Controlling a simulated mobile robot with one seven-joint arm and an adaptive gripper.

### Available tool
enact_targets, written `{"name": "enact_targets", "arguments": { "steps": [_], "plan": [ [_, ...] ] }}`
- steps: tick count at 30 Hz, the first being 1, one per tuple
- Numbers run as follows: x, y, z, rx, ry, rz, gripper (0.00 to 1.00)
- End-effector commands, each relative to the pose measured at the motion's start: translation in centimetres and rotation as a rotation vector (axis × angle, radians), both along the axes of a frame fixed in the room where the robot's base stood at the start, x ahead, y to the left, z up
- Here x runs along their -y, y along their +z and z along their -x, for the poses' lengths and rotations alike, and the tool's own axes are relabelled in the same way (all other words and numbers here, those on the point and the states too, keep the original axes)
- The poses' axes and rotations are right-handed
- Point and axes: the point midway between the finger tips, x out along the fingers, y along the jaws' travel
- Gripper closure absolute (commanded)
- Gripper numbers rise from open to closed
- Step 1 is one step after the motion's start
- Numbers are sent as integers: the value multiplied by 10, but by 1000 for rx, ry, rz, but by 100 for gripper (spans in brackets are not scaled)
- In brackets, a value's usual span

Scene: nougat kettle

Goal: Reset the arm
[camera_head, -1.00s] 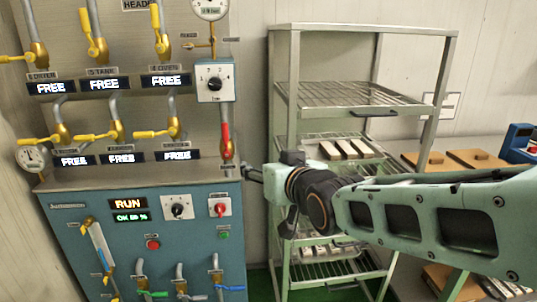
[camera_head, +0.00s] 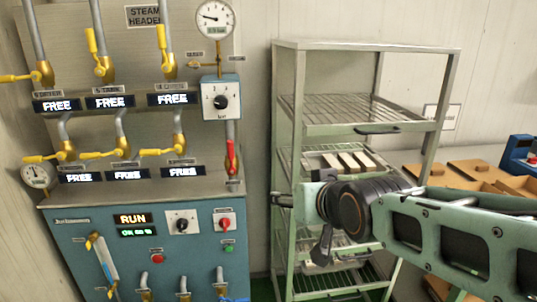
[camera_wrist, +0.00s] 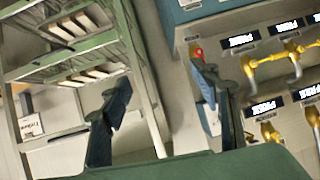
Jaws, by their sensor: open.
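My gripper (camera_wrist: 163,105) is open and empty in the wrist view, its two dark fingers apart with the rack on one side and the panel on the other. In the head view my gripper (camera_head: 283,199) is small and partly hidden by my wrist, in front of the rack's left post. It is a little right of the steam panel (camera_head: 75,240) in the picture. My arm reaches in from the right edge. No object is between the fingers.
The metal rack (camera_head: 300,75) with wire shelves and pale bars (camera_head: 350,161) stands behind my arm. The panel carries yellow valve handles (camera_head: 100,155) and a red handle (camera_head: 231,157). A table with brown boxes (camera_head: 470,168) and a blue device (camera_head: 520,150) is at right.

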Motion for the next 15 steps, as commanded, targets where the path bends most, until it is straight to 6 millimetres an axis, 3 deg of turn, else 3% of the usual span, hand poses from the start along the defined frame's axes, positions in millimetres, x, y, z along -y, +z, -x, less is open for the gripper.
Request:
{"name": "enact_targets", "arguments": {
  "steps": [1, 3, 9, 15],
  "plan": [
    [9, 15, 11, -35, -19, 8, 44],
    [20, 21, 33, -106, -42, 24, 44],
    [44, 34, 108, -330, -104, 74, 44],
    [52, 37, 164, -488, -139, 104, 44]
  ]
}}
